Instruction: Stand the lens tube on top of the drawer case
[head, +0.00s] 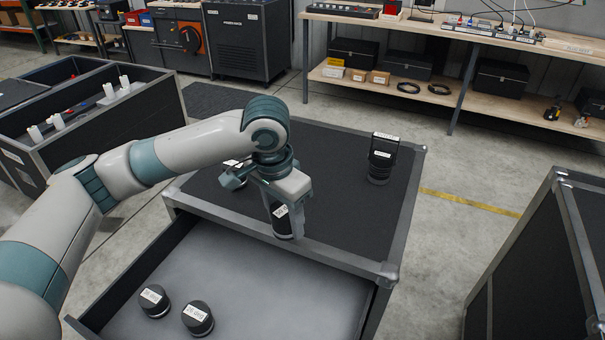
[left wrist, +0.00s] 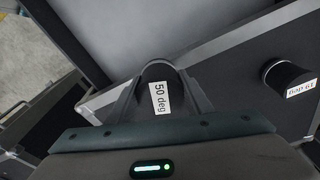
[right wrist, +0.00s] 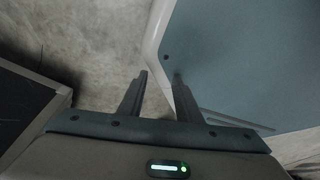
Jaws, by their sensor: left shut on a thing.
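A black lens tube (head: 283,222) with a white label is gripped upright by my left gripper (head: 281,206), at the front edge of the drawer case (head: 330,215). In the left wrist view, this tube (left wrist: 158,90) reads "50 deg" and sits between both fingers. I cannot tell whether its base touches the case top. The drawer (head: 235,285) is open below it. My right gripper (right wrist: 162,75) shows only in the right wrist view, open and empty, near a teal-grey surface.
A black labelled piece with a square upper part (head: 381,155) stands on the case top at right. Another labelled tube (head: 232,163) is partly hidden behind my left gripper. Two labelled tubes (head: 153,300) (head: 197,318) stand in the drawer. The middle right of the case top is clear.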

